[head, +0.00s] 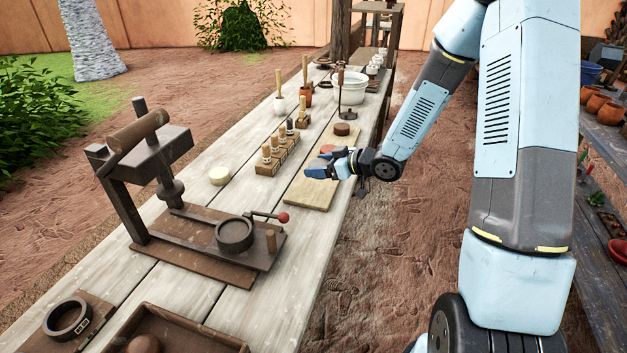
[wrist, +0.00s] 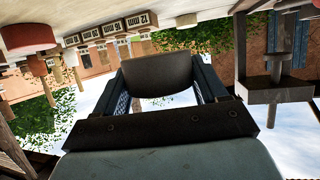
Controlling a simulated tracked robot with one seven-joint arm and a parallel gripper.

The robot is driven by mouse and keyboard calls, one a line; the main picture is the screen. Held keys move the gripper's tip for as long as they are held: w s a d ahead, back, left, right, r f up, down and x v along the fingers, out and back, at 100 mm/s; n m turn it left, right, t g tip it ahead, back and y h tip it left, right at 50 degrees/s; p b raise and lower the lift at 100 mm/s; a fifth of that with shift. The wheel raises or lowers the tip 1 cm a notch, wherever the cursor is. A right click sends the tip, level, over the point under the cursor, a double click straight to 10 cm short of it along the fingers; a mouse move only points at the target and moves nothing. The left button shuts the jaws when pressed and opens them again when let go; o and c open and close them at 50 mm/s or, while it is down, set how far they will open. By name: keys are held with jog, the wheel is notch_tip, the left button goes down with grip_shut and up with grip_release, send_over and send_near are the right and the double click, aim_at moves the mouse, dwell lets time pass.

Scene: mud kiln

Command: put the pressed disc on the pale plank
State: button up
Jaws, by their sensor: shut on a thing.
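My gripper (head: 328,167) hovers over the pale plank (head: 308,193), which lies on the bench. In the wrist view, which is upside down, my gripper (wrist: 159,92) is shut on the pressed disc (wrist: 157,75), a dark grey-brown piece between the two fingers. In the head view the fingers largely hide the held disc. The gap between it and the plank cannot be judged. An orange-red round piece (head: 327,149) shows just behind the fingers.
Left of the plank are a stamp block (head: 277,155) with handled stamps and a cream round piece (head: 219,175). The press (head: 150,170) and a ring mould (head: 235,234) stand nearer. A white bowl (head: 348,87) is farther back. The plank's near part is bare.

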send_over(313, 187)
notch_tip(313, 187, down, 5)
jog(key=shift+r, duration=0.2)
jog(key=shift+f, duration=1.55)
jog(key=o, duration=1.3)
